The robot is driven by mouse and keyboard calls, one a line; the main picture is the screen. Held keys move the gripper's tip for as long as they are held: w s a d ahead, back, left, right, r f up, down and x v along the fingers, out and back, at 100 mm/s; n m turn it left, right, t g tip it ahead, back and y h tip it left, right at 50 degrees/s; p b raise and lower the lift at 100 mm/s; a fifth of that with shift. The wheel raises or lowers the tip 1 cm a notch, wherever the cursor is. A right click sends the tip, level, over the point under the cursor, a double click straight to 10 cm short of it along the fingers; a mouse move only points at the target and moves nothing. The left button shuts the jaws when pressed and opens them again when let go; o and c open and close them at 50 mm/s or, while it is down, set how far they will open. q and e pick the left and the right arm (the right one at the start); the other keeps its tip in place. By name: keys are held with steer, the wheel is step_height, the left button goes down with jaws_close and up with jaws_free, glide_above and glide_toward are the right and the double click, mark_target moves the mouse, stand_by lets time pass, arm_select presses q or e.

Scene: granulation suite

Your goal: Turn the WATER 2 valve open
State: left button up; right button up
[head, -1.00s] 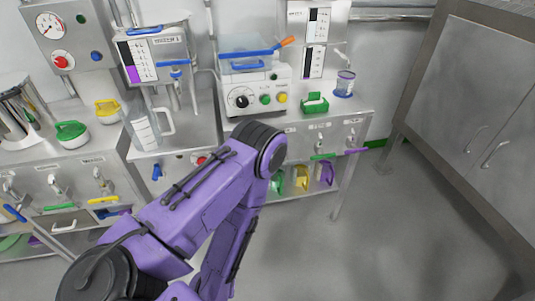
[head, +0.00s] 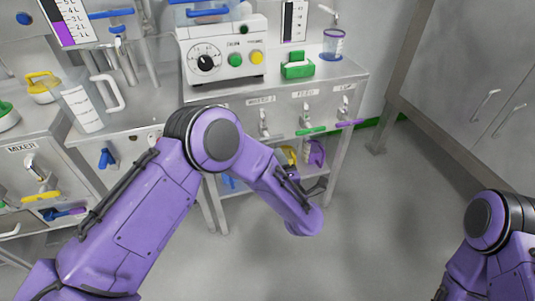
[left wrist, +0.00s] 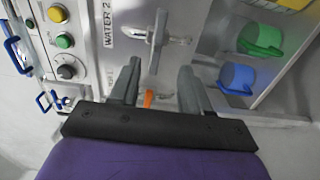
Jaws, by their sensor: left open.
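The WATER 2 valve (head: 263,122) is a silver valve under its label on the front panel of the bench. In the left wrist view its silver body (left wrist: 157,40) stands just beyond the fingertips, beside the WATER 2 label. An orange piece (left wrist: 148,98) shows between the fingers; I cannot tell for sure that it is this valve's lever grip. My left gripper (left wrist: 160,68) is open, its two grey fingers apart and pointing at the panel. My right gripper is out of frame.
A FEED valve with a green lever (head: 312,131) and another with a purple lever (head: 349,123) sit to the right. A control box (head: 222,50) stands on the bench above. Green and blue cups (left wrist: 236,78) are on the shelf below. Open floor lies to the right.

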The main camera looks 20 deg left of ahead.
mark_target(268, 141)
arm_select(q)
steer(key=x, duration=1)
steer(key=shift+w+a+r, duration=0.1)
steer(key=shift+a+r, duration=0.1)
jaws_close()
